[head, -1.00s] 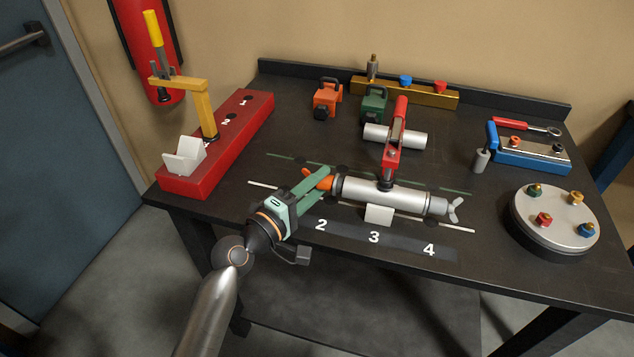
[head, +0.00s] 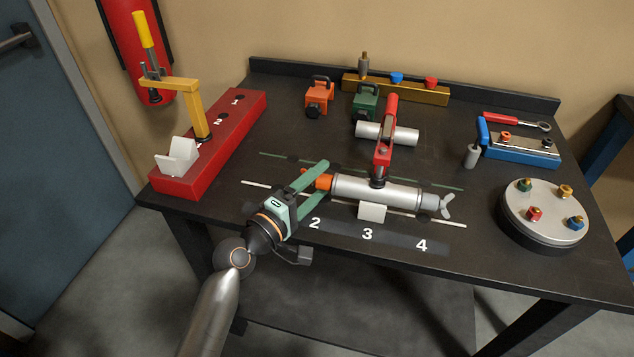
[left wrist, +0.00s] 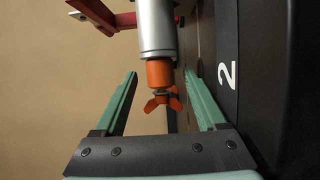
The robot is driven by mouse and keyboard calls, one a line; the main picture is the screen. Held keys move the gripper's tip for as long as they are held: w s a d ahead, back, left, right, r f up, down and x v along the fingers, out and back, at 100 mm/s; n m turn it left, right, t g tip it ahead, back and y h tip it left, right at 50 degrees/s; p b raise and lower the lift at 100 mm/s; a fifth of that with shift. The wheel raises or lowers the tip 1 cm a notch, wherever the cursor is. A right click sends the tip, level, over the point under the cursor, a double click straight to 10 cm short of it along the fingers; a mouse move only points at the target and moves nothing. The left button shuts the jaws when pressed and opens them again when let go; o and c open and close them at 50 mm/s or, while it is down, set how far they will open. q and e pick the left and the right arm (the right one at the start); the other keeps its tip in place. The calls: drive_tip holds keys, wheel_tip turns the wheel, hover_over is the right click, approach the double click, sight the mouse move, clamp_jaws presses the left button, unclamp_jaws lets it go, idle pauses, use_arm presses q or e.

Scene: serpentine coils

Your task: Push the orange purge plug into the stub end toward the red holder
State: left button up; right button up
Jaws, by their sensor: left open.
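A silver tube (head: 385,191) lies across the table, with an orange plug (head: 323,181) at its left end, the end toward the long red block (head: 190,176). In the left wrist view the orange plug (left wrist: 159,73) sits in line with the tube, its collar against the tube end and its winged nut toward me. How deep it sits is hidden. My left gripper (head: 318,184) is open, with one green finger on each side of the plug. Gaps show between plug and fingers in the left wrist view. My right gripper is not in view.
A red clamp (head: 382,160) stands over the tube. A winged grey plug (head: 441,205) is at its right end. A yellow clamp (head: 200,115) and a white cradle (head: 176,160) are on the red block. A round plate (head: 543,213) stands at right. Bare tabletop lies left of the gripper.

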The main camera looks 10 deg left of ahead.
use_arm(q)
drive_tip(key=shift+f, duration=0.1)
drive_tip(key=shift+v, duration=0.95)
drive_tip(key=b+v, duration=0.1)
drive_tip(key=v, duration=0.9)
drive_tip(key=shift+s, duration=0.3)
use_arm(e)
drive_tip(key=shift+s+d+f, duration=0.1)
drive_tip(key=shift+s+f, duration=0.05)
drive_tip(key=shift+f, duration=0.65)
use_arm(q)
drive_tip(key=shift+a, duration=0.15)
